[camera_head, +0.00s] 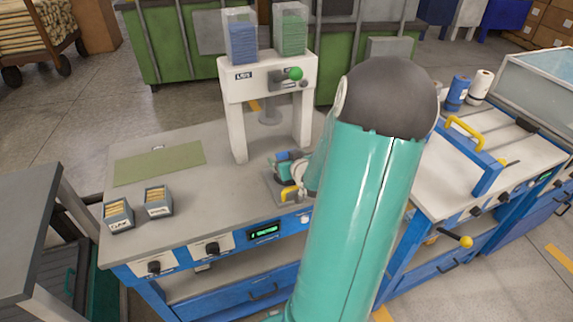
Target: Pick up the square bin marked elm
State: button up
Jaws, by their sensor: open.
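Two small grey square bins filled with light wooden pieces stand side by side on the left part of the workbench (225,190). The left bin (119,223) is nearer the bench's left edge. The right bin (159,210) is a little farther back, with a gap between them. Each has a white label on its front, but the lettering is too small to read surely, so I cannot tell which is marked elm. My teal arm with its dark joint fills the centre right.
A green mat (160,163) lies behind the bins. A white press frame (238,110) with blue and green stacks on top stands at the bench's back. A grey-topped table (25,235) stands at left.

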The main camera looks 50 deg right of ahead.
jog(key=shift+w+a+r, duration=0.1)
jog(key=shift+c, duration=0.2)
jog(key=c, duration=1.2)
jog(key=shift+r, duration=0.2)
